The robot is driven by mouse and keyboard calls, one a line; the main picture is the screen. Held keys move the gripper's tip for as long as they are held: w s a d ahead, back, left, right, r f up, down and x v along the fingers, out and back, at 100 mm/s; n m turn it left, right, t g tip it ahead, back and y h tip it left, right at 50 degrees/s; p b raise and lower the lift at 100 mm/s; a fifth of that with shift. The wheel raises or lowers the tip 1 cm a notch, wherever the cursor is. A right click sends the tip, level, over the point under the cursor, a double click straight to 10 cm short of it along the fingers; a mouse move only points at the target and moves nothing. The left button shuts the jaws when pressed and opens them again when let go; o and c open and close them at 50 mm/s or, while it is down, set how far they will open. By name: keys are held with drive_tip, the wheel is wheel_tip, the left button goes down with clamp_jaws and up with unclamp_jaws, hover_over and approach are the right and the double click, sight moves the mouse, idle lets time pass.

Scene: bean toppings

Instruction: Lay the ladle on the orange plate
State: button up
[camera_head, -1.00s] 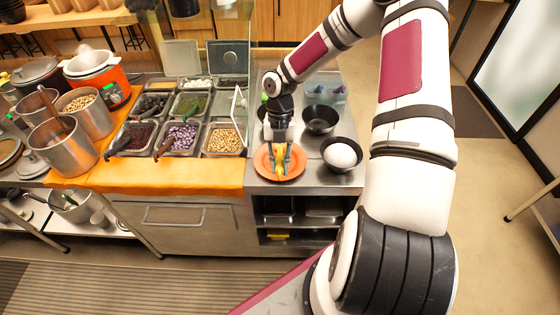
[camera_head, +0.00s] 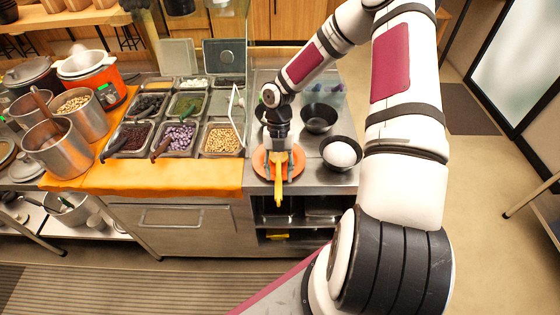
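The orange plate (camera_head: 259,170) lies on the steel counter near its front edge, partly covered by my gripper and what it holds. My gripper (camera_head: 279,163) points down over the plate. It seems shut on a long yellow thing, which I take for the ladle (camera_head: 278,190). The ladle runs from between the fingers toward the viewer, and its near end reaches past the plate's front rim. The small view does not show whether the ladle touches the plate.
A dark bowl with a white round content (camera_head: 341,154) stands just right of the plate. An empty dark bowl (camera_head: 318,118) is behind it. Topping bins, one with tan beans (camera_head: 221,140), are to the left, behind an orange cloth (camera_head: 150,178). Steel pots (camera_head: 58,150) stand farther left.

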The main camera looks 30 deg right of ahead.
drive_tip(key=v, duration=1.2)
drive_tip(key=shift+r, duration=0.1)
idle(0.4)
